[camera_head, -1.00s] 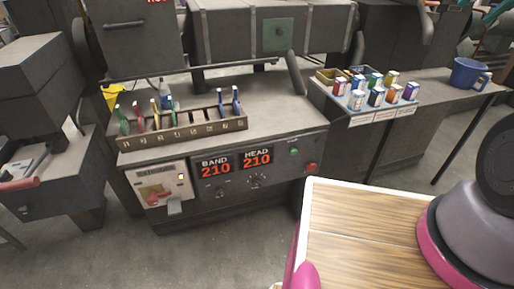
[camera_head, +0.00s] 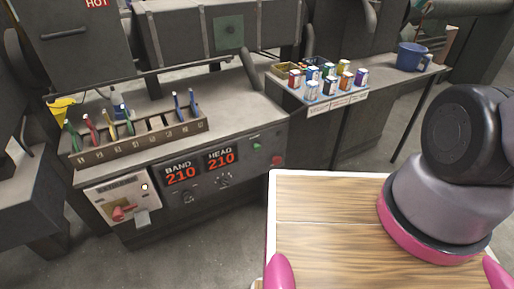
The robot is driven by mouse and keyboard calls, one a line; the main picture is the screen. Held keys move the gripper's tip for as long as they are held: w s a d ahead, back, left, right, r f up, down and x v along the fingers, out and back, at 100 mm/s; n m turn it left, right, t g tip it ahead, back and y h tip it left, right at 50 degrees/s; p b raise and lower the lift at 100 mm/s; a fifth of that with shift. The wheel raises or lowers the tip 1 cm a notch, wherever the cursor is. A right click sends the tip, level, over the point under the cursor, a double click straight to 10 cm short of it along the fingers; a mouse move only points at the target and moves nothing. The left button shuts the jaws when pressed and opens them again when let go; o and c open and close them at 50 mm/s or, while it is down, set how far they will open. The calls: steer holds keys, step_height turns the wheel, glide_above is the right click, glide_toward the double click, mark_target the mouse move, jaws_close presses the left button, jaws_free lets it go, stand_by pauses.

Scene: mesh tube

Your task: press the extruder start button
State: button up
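The extruder's front panel (camera_head: 215,195) is dark grey and stands left of centre. A small green button (camera_head: 257,146) sits at its upper right, the likely start button. A red button (camera_head: 277,160) sits just below and to the right of it. Two red displays, BAND (camera_head: 181,173) and HEAD (camera_head: 220,158), both read 210, with knobs below. My gripper is not in view. Only part of my arm, grey and black with a pink ring, shows at the right, apart from the panel.
A light box with a red handle (camera_head: 123,212) is at the panel's left end. A rack of coloured tools (camera_head: 140,145) stands on top. A side table holds small cans (camera_head: 328,80) and a blue mug (camera_head: 410,56). A wooden top (camera_head: 330,225) fills the lower right foreground.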

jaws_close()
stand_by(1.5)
